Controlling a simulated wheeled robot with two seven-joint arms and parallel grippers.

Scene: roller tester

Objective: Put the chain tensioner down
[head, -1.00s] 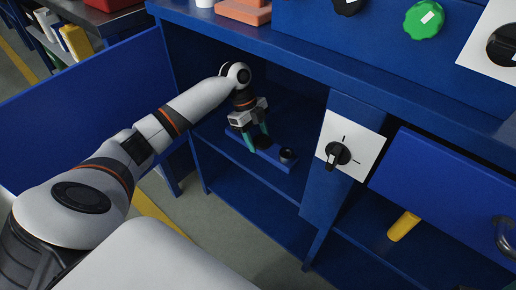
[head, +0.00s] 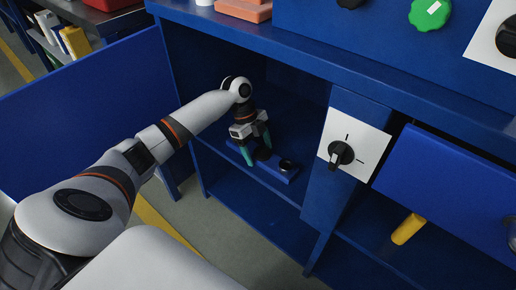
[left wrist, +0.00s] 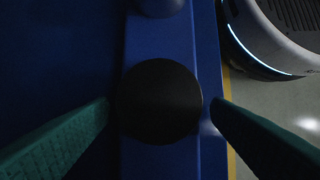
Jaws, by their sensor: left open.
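A dark round piece, which I take to be the chain tensioner (head: 264,154), stands on a narrow blue bar (head: 291,179) on the cabinet shelf. In the left wrist view the chain tensioner (left wrist: 160,102) shows as a black disc from above, with the blue bar (left wrist: 160,45) under it. My left gripper (head: 257,149) reaches into the cabinet and is open, with one green finger on each side of the disc. In the wrist view a gap shows on the right side; contact on the left is hard to judge. My right gripper is not in view.
A second dark round piece (head: 288,165) sits at the bar's near end. The cabinet's blue top edge (head: 280,50) is above my arm, and an open blue door (head: 90,105) stands at left. A post with a white dial plate (head: 354,145) borders the compartment on the right.

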